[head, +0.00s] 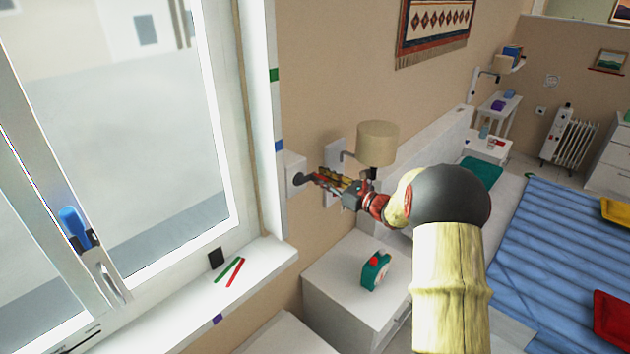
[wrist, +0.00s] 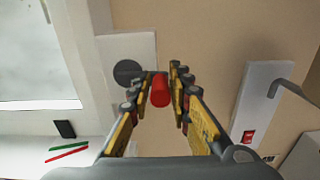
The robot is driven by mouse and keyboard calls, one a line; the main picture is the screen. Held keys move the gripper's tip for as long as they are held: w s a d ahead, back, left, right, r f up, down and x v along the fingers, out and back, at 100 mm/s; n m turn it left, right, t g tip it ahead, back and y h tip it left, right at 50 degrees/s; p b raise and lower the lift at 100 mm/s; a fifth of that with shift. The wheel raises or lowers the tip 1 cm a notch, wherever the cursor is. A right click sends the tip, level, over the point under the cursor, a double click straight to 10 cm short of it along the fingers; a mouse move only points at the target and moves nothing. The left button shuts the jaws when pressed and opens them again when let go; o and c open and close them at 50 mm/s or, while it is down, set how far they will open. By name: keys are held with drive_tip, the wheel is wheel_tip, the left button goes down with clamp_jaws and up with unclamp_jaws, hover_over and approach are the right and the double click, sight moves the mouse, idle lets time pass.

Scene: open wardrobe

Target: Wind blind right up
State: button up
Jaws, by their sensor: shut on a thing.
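A white winder box (head: 292,163) is on the wall just right of the window frame, with a dark round disc (head: 299,179) on its face. In the wrist view the disc (wrist: 127,72) sits left of a red crank handle (wrist: 160,92). My gripper (head: 318,178) reaches across to the winder. Its yellow and dark fingers (wrist: 161,82) are on either side of the red handle and shut on it. The window (head: 110,120) shows bare glass; I cannot make out the blind itself.
A lamp (head: 377,143) on a wall bracket is close behind my gripper. A white bedside cabinet (head: 335,275) with a green and red clock (head: 376,270) stands below. The sill (head: 190,300) holds a green and a red stick. The bed (head: 560,240) is at right.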

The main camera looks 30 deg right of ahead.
drive_tip(key=shift+a+r, duration=0.1)
drive_tip(key=shift+r, duration=0.5)
drive_tip(key=shift+f, duration=0.1)
drive_tip(key=shift+o, duration=0.2)
drive_tip(key=shift+a, duration=0.1)
drive_tip(key=shift+o, duration=1.2)
drive_tip(key=shift+s+a+r, duration=0.15)
drive_tip(key=shift+a+r, duration=0.15)
drive_tip(key=shift+r, duration=0.1)
drive_tip(key=shift+o, duration=0.2)
drive_tip(key=shift+a+r, duration=0.1)
drive_tip(key=shift+r, duration=0.1)
drive_tip(key=shift+r, duration=0.15)
